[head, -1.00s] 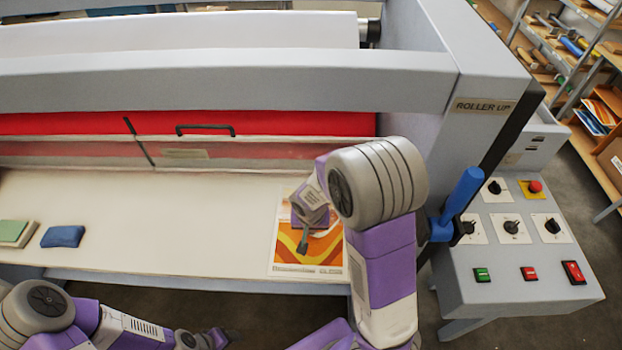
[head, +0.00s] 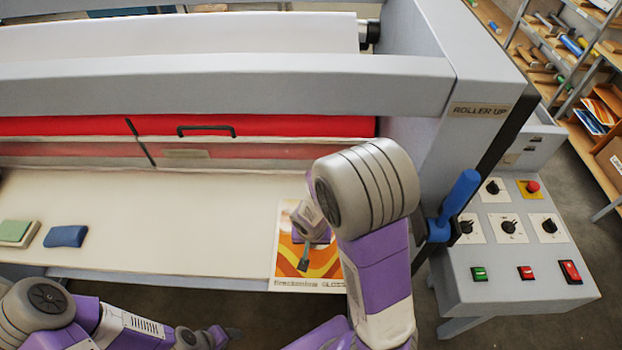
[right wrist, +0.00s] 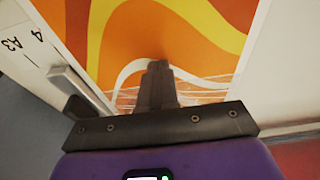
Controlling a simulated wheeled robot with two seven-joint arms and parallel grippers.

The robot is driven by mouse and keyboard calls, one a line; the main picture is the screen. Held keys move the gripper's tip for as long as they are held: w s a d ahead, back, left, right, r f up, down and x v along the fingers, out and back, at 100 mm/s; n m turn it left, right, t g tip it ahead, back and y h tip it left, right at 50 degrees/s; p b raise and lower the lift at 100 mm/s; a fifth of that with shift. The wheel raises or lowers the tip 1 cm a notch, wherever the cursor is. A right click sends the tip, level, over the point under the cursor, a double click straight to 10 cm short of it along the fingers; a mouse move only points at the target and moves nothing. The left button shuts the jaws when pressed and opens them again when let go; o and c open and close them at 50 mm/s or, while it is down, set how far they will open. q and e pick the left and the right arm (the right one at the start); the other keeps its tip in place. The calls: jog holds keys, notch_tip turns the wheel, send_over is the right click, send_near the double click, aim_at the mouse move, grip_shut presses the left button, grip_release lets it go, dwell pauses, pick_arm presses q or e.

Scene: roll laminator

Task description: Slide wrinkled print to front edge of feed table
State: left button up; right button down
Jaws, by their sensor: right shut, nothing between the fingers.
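The print (head: 286,268) is an orange, red and white wavy sheet with a caption strip along its near edge. It lies at the right end of the cream feed table (head: 150,225), and its near edge reaches slightly past the table's front edge. My right gripper (head: 304,264) is shut with nothing between its fingers, its tips pointing down onto the print. In the right wrist view the shut fingertips (right wrist: 158,70) are over the print (right wrist: 205,35), with fine wrinkle lines beside them. My arm hides the print's right side. My left gripper (head: 222,337) is low in front of the table, its fingers unclear.
A blue pad (head: 65,236) and a green block (head: 16,232) lie at the table's left. The red roller (head: 290,127) and its clear guard (head: 230,152) are behind. A blue-handled lever (head: 461,196) and control panel (head: 510,260) stand to the right. The table's middle is clear.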

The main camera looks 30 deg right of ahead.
dwell(0.3)
jog(key=shift+s+a+f, duration=0.1)
jog(key=shift+s+a, duration=0.3)
jog(key=shift+s, duration=0.35)
jog(key=shift+s+a+p, duration=0.1)
jog(key=shift+s+p, duration=0.15)
jog(key=shift+p, duration=0.2)
jog(key=shift+r+p, duration=1.05)
jog(key=shift+r, duration=0.05)
jog(key=shift+w, duration=0.1)
